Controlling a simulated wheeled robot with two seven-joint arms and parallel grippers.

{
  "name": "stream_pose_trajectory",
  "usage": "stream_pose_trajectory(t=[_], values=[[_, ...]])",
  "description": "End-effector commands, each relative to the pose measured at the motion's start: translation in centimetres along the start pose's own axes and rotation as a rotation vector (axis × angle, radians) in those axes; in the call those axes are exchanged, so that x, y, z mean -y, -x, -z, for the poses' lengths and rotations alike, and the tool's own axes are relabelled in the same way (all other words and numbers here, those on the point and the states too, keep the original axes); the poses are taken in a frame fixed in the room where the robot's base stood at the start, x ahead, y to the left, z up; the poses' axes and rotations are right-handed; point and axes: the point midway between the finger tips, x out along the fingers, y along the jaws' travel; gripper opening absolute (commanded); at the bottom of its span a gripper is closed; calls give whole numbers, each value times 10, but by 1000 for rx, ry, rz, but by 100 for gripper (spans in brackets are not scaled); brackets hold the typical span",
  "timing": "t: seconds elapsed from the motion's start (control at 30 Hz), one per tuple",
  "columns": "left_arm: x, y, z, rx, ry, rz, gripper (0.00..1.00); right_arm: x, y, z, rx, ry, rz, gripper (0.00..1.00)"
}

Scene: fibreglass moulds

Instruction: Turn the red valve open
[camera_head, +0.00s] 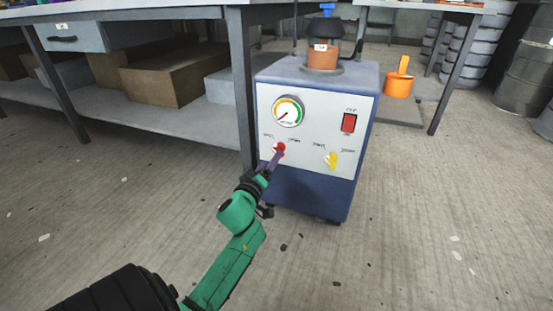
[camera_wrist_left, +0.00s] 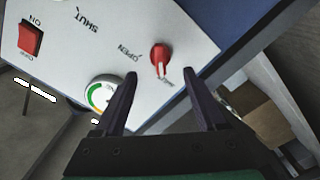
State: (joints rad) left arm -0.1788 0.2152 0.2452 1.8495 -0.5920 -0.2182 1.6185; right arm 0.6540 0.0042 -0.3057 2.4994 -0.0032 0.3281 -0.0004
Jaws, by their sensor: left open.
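The red valve (camera_head: 279,149) is a small knob on the white front panel of a blue machine (camera_head: 310,190), below a round gauge. In the left wrist view the red valve (camera_wrist_left: 159,53) has a white pointer mark aimed at a small, unclear label below it, away from the word OPEN at its left. My left gripper (camera_head: 272,160) is close in front of the valve in the head view. In the wrist view its dark fingers (camera_wrist_left: 158,75) are open, one to each side of the valve's line, and no contact shows. My right gripper is in neither view.
The panel also bears a gauge (camera_head: 288,111), a yellow valve (camera_head: 331,159) and a red switch (camera_head: 348,123). A workbench leg (camera_head: 241,85) stands close at the machine's left. Boxes (camera_head: 175,75) sit on the shelf. The floor in front is mostly clear.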

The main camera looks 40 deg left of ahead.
Motion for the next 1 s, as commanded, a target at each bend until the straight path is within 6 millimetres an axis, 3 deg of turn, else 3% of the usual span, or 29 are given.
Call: stream_pose_trajectory(t=[0.1, 0.23, 0.57, 0.6, 0.7, 0.8, 1.0], values=[[4, -32, -3, -2, -4, -2, 74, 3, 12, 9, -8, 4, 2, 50], [3, -56, -2, -1, -3, 0, 74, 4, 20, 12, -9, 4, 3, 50], [1, -68, 0, 0, -1, 3, 74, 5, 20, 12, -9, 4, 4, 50], [1, -68, 0, 0, -1, 3, 70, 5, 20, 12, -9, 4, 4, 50], [1, -68, 0, 0, -1, 3, 32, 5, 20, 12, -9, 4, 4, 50], [1, -67, 0, 0, -1, 3, 0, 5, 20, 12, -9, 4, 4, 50], [1, -67, 0, 1, -7, 3, 0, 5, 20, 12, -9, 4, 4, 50]])
